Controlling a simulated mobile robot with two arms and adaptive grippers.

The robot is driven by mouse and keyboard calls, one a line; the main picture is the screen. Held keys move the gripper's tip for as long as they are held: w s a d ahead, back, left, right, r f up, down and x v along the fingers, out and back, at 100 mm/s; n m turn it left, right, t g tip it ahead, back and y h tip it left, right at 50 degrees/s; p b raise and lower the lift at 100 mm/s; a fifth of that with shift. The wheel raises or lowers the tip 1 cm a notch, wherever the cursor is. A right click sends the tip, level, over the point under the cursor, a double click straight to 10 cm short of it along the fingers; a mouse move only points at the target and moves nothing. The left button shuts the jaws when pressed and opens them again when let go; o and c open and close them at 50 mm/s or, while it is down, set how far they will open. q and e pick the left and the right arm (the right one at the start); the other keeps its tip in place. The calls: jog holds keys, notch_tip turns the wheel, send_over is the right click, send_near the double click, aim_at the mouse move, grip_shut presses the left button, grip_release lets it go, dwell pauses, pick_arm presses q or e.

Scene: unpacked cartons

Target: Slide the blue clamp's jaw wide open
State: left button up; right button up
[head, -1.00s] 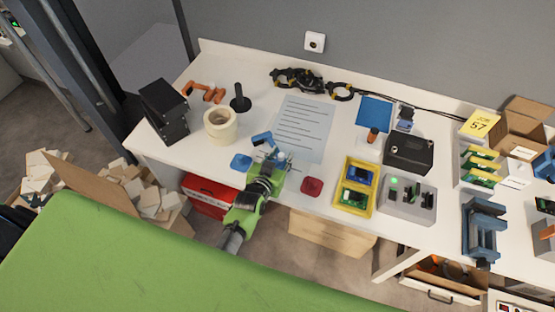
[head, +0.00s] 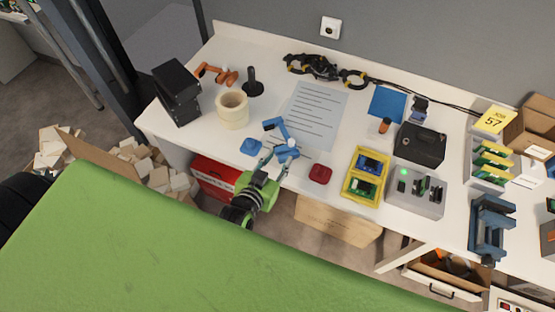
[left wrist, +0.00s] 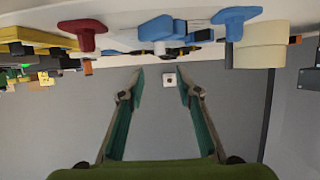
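A small blue clamp (head: 286,149) with a raised arm lies near the table's front edge, between a blue knob-like piece (head: 251,147) and a red one (head: 320,174). My left gripper (head: 272,158) is just in front of it, fingers pointing at it. In the left wrist view, which is upside down, the gripper (left wrist: 158,75) is open and empty, its two green-padded fingers apart. The clamp (left wrist: 163,28) shows beyond the fingertips there, apart from them. How wide its jaw stands is too small to tell. My right gripper is not in view.
A tape roll (head: 232,109) and black boxes (head: 176,93) stand to the left. A paper sheet (head: 317,115) lies behind the clamp. A yellow tray (head: 366,175) and a larger blue vise-like device (head: 491,227) are to the right. A red box (head: 215,178) is below the table.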

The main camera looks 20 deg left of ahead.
aim_at(291, 142)
pick_arm(q)
jog(key=shift+s+f+b, duration=0.15)
jog(key=shift+s+b, duration=0.15)
jog(key=shift+b, duration=0.35)
jog(key=x, duration=1.2)
jog(key=shift+w, duration=0.4)
grip_shut()
